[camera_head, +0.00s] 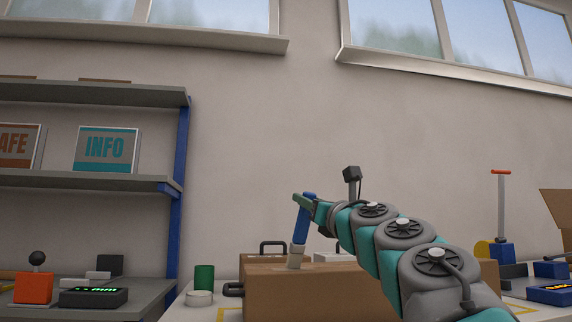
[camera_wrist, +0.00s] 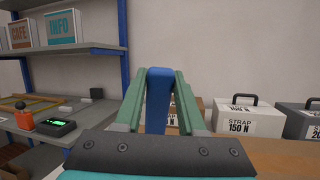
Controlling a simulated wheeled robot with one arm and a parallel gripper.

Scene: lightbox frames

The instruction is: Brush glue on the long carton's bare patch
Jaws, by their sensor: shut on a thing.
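My gripper (camera_head: 306,199) is shut on the blue handle of a brush (camera_head: 301,226). In the wrist view the handle (camera_wrist: 158,100) stands between the two green fingers (camera_wrist: 160,75). The brush hangs nearly upright, slightly tilted, with a pale lower end over the top of the long brown carton (camera_head: 320,294). That end appears at or just above the carton's top; contact is hard to tell. My arm hides the carton's right part. The carton also shows at the lower right of the wrist view (camera_wrist: 268,156). The bare patch cannot be made out.
A green cylinder (camera_head: 204,277) and a low white round container (camera_head: 199,298) stand left of the carton. Handled weight cases, one white (camera_wrist: 238,121), stand behind it. A shelf unit (camera_head: 90,180) is at the left. An orange-topped post (camera_head: 501,205) stands at the right.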

